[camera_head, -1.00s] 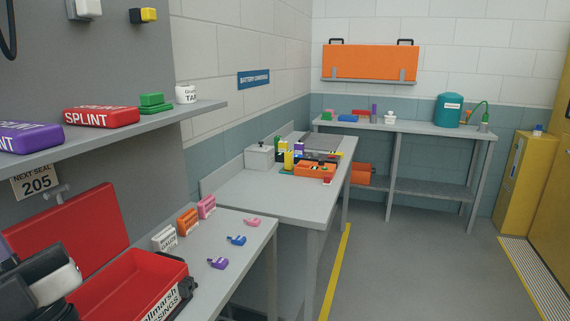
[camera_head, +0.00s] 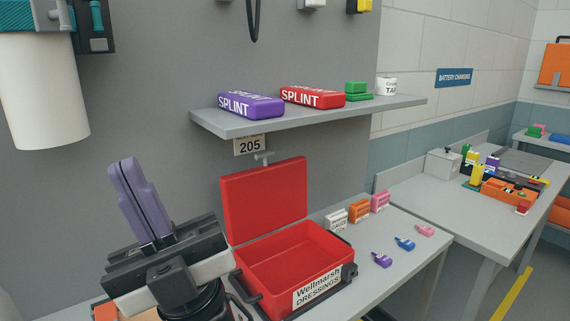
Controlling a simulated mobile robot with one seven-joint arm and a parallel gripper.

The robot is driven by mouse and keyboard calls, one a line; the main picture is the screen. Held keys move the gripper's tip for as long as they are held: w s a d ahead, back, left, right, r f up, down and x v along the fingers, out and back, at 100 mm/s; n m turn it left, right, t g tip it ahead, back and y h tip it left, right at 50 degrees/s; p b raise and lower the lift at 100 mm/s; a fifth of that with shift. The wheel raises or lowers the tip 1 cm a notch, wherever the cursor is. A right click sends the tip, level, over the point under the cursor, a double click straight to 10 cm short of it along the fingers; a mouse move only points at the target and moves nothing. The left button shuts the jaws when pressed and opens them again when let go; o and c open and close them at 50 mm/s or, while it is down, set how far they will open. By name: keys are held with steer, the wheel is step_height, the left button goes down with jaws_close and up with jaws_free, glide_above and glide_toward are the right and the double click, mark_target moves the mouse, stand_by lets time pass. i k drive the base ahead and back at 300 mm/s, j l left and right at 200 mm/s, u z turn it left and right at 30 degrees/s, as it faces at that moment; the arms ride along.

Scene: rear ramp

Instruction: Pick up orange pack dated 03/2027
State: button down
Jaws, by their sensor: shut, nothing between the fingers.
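An orange pack (camera_head: 359,211) stands on the near bench to the right of the open red case, between a white pack (camera_head: 336,219) and a pink pack (camera_head: 380,201). Its print is too small to read, so I cannot tell its date. My gripper (camera_head: 124,166) is at the left, its purple fingers pointing up and shut with nothing between them. It is well apart from the packs, to the left of the red case. Part of another orange thing (camera_head: 105,311) shows at the bottom left edge, mostly hidden behind my gripper.
The open red case (camera_head: 272,262), labelled Wellmarsh Dressings, looks empty. Small purple (camera_head: 382,260), blue (camera_head: 405,243) and pink (camera_head: 425,230) pieces lie in front of the packs. A shelf (camera_head: 215,120) with splint packs overhangs the bench. A second bench (camera_head: 420,210) stands at right.

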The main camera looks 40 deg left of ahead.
mark_target(359, 210)
steer(key=i+l, duration=0.15)
steer(key=l, duration=0.2)
steer(key=i+l, duration=0.2)
steer(key=l, duration=0.15)
steer(key=i+l, duration=0.15)
steer(key=l, duration=0.15)
steer(key=i+l+u, duration=0.1)
steer(key=l, duration=0.25)
steer(key=i+l, duration=0.2)
steer(key=l, duration=0.15)
steer(key=l+u, duration=0.1)
steer(key=u, duration=1.15)
steer(key=i+l, duration=0.05)
steer(key=l, duration=0.05)
